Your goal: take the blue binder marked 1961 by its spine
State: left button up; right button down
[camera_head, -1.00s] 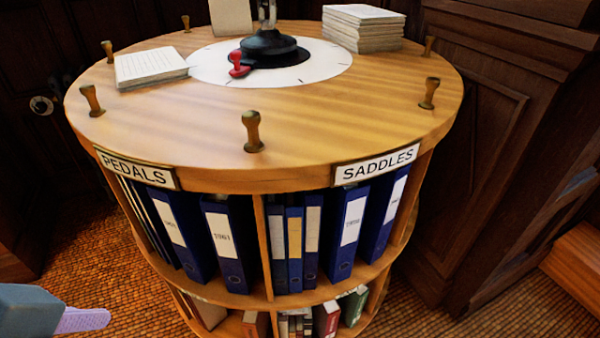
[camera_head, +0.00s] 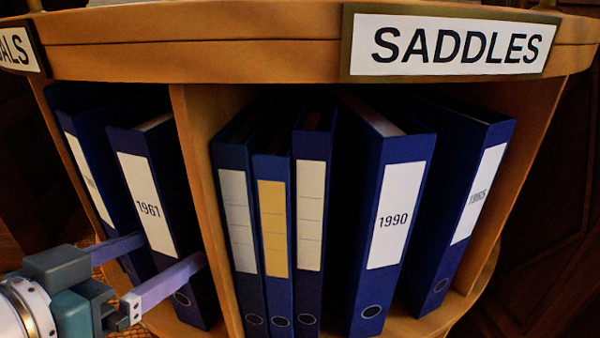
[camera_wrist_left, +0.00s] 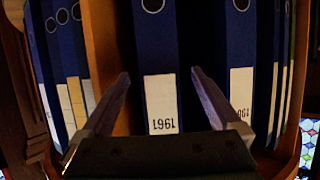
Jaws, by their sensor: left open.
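The blue binder marked 1961 (camera_head: 147,205) stands upright, leaning slightly, in the shelf bay left of a wooden divider, its white spine label facing out. My left gripper (camera_head: 172,250) is open at the lower part of its spine. One finger is at the spine's left side, and the other crosses in front towards its right edge. In the left wrist view the binder (camera_wrist_left: 160,50) appears upside down between the two fingertips (camera_wrist_left: 160,74), with a gap on each side. I cannot tell how far the tips reach past the spine's front. My right gripper is not in view.
Another labelled blue binder (camera_head: 88,180) stands close on the left. The wooden divider (camera_head: 205,190) is close on the right. Beyond it are slim blue binders (camera_head: 272,225) and one marked 1990 (camera_head: 395,215), under the SADDLES sign (camera_head: 455,45). The shelf top overhangs the bays.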

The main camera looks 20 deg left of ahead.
pick_arm(q)
jog(key=shift+b+x, duration=0.35)
jog(key=shift+x, duration=0.6)
jog(key=b+x, duration=0.1)
jog(key=x, duration=0.1)
jog(key=b+x, duration=0.1)
jog(key=x, duration=0.2)
jog(key=shift+f+b, duration=0.3)
jog(key=shift+w, duration=0.25)
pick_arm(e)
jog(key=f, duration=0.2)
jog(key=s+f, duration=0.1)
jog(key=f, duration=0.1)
pick_arm(q)
jog(key=shift+c, duration=0.2)
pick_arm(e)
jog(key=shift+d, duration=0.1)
pick_arm(q)
grip_shut()
jog(key=shift+r, duration=0.15)
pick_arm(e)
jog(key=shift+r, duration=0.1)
